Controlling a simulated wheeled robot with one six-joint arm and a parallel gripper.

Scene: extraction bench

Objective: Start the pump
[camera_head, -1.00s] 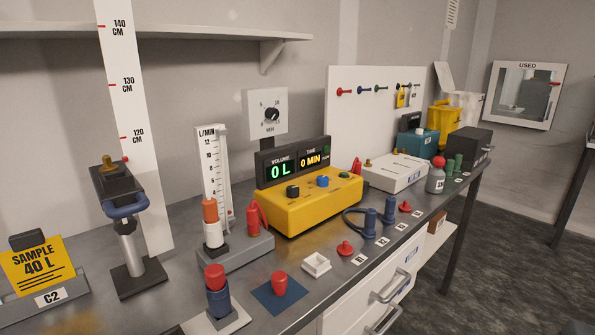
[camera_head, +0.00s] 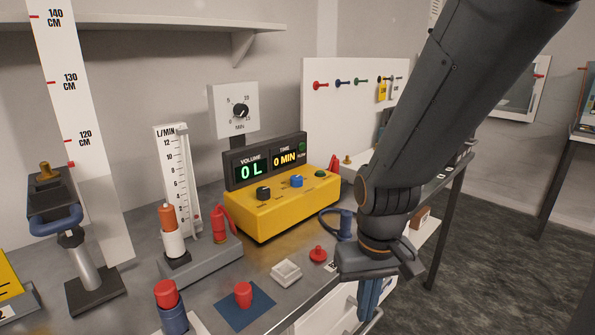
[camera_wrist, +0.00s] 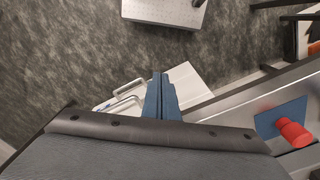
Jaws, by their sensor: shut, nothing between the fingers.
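The yellow pump box (camera_head: 283,205) stands on the steel bench in the middle of the head view. Its top carries a black knob (camera_head: 263,193), a blue knob (camera_head: 296,181) and a green button (camera_head: 320,174). The display (camera_head: 265,161) behind it reads VOLUME 0 L and TIME 0 MIN. My gripper (camera_head: 368,300) is at the bench's front edge, right of and in front of the pump, pointing down and apart from it. Its blue fingers also show in the wrist view (camera_wrist: 161,98), shut and empty above the drawers. My arm hides the bench's right part.
A flowmeter (camera_head: 176,180) stands left of the pump, with a dial (camera_head: 240,110) behind. In front are a red cap on a blue mat (camera_head: 248,318), a white dish (camera_head: 286,272) and a red stopper (camera_head: 318,254). Drawer handles (camera_wrist: 125,102) lie below my gripper.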

